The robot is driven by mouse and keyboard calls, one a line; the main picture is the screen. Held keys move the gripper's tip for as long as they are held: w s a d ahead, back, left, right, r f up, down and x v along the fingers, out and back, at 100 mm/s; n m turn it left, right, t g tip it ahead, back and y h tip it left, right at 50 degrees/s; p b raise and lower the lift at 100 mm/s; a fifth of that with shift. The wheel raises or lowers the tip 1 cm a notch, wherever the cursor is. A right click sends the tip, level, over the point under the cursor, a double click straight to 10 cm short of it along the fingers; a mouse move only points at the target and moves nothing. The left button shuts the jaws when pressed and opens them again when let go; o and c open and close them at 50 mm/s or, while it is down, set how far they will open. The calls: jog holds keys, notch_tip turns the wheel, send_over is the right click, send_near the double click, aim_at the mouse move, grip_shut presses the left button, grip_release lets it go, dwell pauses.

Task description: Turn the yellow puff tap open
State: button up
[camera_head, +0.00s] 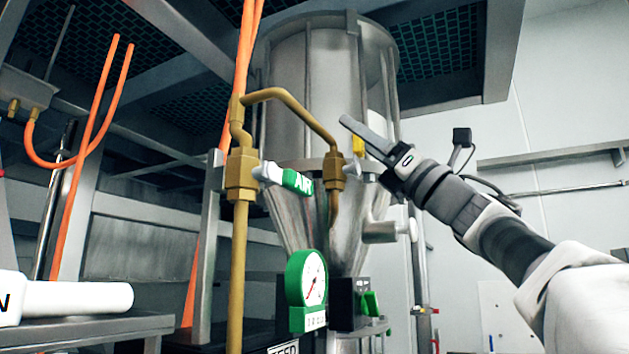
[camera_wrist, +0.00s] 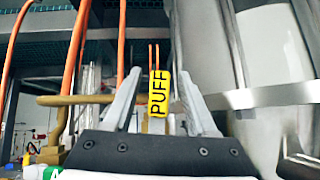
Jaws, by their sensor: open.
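The yellow puff tap (camera_wrist: 158,95) stands upright between the two fingers of my gripper (camera_wrist: 159,82) in the wrist view, with its PUFF lettering facing the camera. I cannot tell whether either finger touches it. In the head view, a small part of the yellow tap (camera_head: 358,146) shows by the brass pipe joint, just below my gripper (camera_head: 354,124). My gripper is open, with gaps on both sides of the tap in the wrist view. The tap's base is hidden behind the gripper body.
A tap with a green AIR handle (camera_head: 297,182) is left of the puff tap. Brass pipe (camera_head: 287,98) arches over it. The steel hopper (camera_head: 308,85) stands close behind. A green-rimmed gauge (camera_head: 306,278) is below. Orange hoses (camera_head: 244,45) rise at left.

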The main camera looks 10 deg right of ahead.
jog(key=shift+w+a+r, duration=0.1)
jog(key=shift+a+r, duration=0.05)
jog(key=shift+r, duration=0.05)
grip_shut()
dwell(1.4)
